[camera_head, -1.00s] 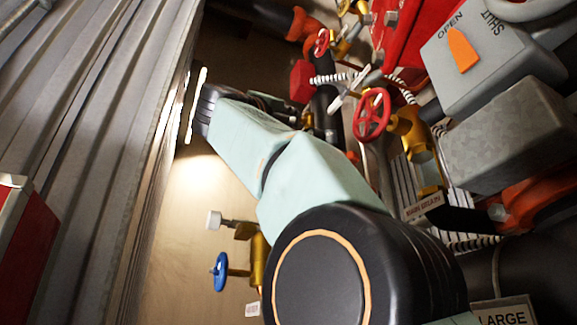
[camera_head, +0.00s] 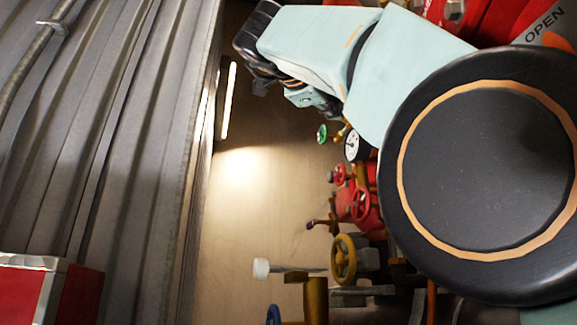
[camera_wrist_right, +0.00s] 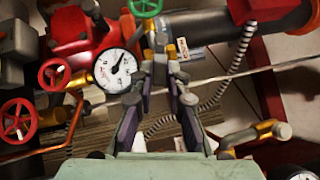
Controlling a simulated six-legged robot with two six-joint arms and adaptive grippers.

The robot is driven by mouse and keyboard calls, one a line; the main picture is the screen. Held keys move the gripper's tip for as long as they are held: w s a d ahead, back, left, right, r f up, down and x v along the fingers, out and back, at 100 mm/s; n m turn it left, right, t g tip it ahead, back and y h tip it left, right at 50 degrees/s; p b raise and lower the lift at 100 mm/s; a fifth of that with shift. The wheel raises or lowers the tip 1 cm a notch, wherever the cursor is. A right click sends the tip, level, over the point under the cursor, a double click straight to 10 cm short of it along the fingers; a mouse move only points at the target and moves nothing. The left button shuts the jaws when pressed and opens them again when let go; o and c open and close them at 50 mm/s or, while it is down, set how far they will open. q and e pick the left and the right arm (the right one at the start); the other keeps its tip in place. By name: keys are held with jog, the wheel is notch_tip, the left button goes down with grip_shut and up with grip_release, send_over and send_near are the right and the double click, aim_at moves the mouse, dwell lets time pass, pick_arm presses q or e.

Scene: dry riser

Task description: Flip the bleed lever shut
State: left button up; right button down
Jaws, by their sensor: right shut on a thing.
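My right arm crosses the upper part of the head view, and its gripper (camera_head: 325,104) reaches in beside a green handwheel (camera_head: 322,133) and a white gauge (camera_head: 352,146). In the right wrist view the right gripper (camera_wrist_right: 161,68) has its fingertips close together on a small part with a brass-yellow tip, which seems to be the bleed lever (camera_wrist_right: 171,51). The fingers cover much of it, so its angle is hard to tell. The gauge (camera_wrist_right: 113,70) is just left of the fingers, and the green handwheel (camera_wrist_right: 145,5) is above them. My left gripper is out of view.
Red handwheels (camera_wrist_right: 17,120) and red pipework crowd the left of the wrist view. A striped hose (camera_wrist_right: 222,85) runs on the right. In the head view a yellow handwheel (camera_head: 343,259) sits lower down, and a corrugated metal wall (camera_head: 95,140) closes the left side.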

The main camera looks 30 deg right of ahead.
jog(key=shift+s+r+n+y+p, duration=0.1)
jog(key=shift+r+n+y+p, duration=0.9)
jog(key=shift+p, duration=0.95)
jog(key=shift+f, duration=0.2)
jog(key=c, duration=1.3)
grip_release()
jog(key=shift+g, duration=0.3)
jog(key=shift+f, duration=0.1)
jog(key=shift+f, duration=0.1)
